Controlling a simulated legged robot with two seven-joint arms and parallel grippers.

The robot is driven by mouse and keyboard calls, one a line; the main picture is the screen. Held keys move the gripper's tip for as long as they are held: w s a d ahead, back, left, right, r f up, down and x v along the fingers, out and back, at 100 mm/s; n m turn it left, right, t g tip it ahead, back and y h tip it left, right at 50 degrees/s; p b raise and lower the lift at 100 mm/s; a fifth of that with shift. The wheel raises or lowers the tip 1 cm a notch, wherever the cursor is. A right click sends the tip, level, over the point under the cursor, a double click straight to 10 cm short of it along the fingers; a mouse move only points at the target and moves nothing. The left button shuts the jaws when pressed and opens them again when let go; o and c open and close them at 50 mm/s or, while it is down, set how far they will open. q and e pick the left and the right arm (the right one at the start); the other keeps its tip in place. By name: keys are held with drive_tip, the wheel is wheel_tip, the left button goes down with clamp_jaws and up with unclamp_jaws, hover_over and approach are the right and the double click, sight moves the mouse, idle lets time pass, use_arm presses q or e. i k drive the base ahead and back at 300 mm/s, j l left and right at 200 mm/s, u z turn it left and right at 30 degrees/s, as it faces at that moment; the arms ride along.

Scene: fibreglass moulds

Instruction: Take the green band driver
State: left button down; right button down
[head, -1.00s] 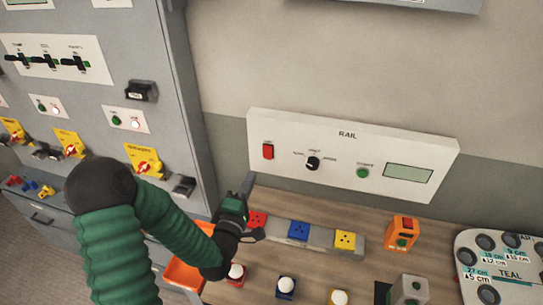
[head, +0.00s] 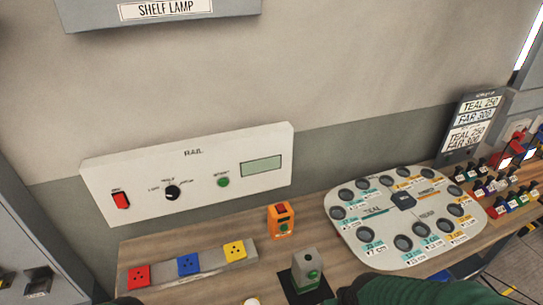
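At the right edge of the head view, several small dark-handled items with coloured parts (head: 493,187) stand in rows on the bench. Some show green, but they are too small for me to tell which, if any, is the green band driver. A green sleeved arm of mine crosses the bottom edge, right of centre. Neither of my grippers shows.
A pale board with round holes (head: 383,260) lies on the wooden bench (head: 323,247). A sign stand (head: 468,125) rises behind the coloured items.

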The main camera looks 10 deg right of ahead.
sight(307, 261)
drive_tip(key=j+z, duration=0.1)
drive_tip(key=z, duration=0.3)
drive_tip(key=i+j+z, duration=0.1)
drive_tip(key=z, duration=0.25)
